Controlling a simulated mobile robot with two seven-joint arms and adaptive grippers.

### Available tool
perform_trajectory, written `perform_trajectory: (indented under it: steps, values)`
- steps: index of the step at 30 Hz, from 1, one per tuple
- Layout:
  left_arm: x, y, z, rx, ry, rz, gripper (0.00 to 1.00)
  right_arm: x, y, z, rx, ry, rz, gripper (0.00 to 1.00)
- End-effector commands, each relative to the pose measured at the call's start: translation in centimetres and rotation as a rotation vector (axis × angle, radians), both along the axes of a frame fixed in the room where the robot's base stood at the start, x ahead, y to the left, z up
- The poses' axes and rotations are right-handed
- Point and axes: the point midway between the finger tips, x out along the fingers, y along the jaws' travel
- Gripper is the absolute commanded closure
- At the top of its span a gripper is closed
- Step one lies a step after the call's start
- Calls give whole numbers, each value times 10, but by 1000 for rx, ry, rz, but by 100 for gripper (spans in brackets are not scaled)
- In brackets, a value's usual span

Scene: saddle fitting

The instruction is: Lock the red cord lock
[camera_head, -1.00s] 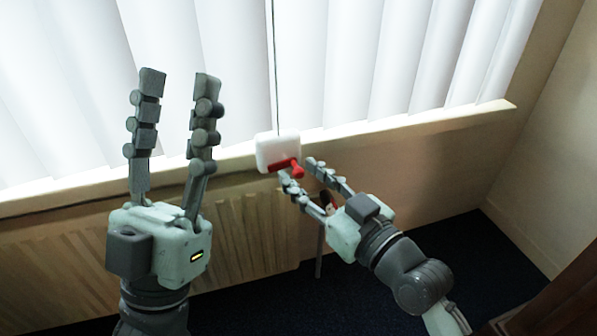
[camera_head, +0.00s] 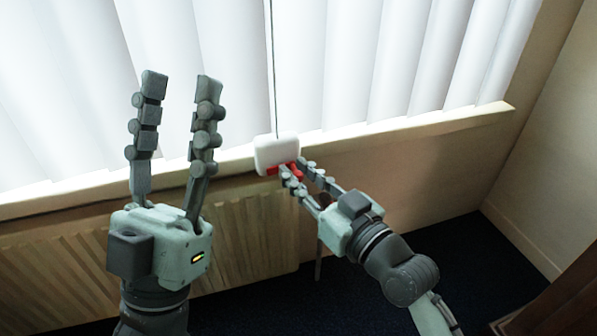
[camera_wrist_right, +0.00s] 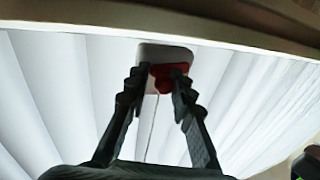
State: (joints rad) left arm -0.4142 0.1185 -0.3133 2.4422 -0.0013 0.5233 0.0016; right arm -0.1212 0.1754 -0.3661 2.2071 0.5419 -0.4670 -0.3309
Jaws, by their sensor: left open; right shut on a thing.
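The red cord lock (camera_head: 271,171) sits at the lower side of a white housing (camera_head: 277,150) that hangs on a thin cord in front of the blinds. My right gripper (camera_head: 296,168) is at the lock, its fingers closed in on the red part from the lower right and partly hiding it. In the right wrist view the red lock (camera_wrist_right: 168,76) shows between the fingertips, below the white housing (camera_wrist_right: 165,53). My left gripper (camera_head: 181,82) is open and empty, pointing up, to the left of the housing and apart from it.
White vertical blinds (camera_head: 360,60) fill the back. A wooden sill (camera_head: 420,126) runs beneath them, close behind the housing. A ribbed radiator (camera_head: 250,245) stands below the sill. A dark wooden piece (camera_head: 570,300) is at the lower right. The dark floor (camera_head: 450,260) to the right is clear.

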Motion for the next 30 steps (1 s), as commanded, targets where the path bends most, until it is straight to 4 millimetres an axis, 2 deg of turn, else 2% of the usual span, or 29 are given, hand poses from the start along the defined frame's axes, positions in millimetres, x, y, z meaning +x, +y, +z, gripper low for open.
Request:
perform_trajectory:
  steps: [1,5,13,14,17,30]
  values:
    - [4,-3,-1,11,35,-5,59,-4,5,-3,39,24,16,100]
    - [9,-5,-5,25,77,-8,59,-4,5,-6,118,48,15,100]
    - [10,-6,-7,27,82,-8,59,-4,6,-6,132,51,16,100]
    - [10,-6,-7,26,82,-7,59,-4,6,-6,131,51,16,76]
    - [10,-5,-6,27,81,-7,59,-4,6,-6,131,51,15,64]
    - [10,-5,-6,25,80,-7,59,-6,0,-7,125,47,9,62]
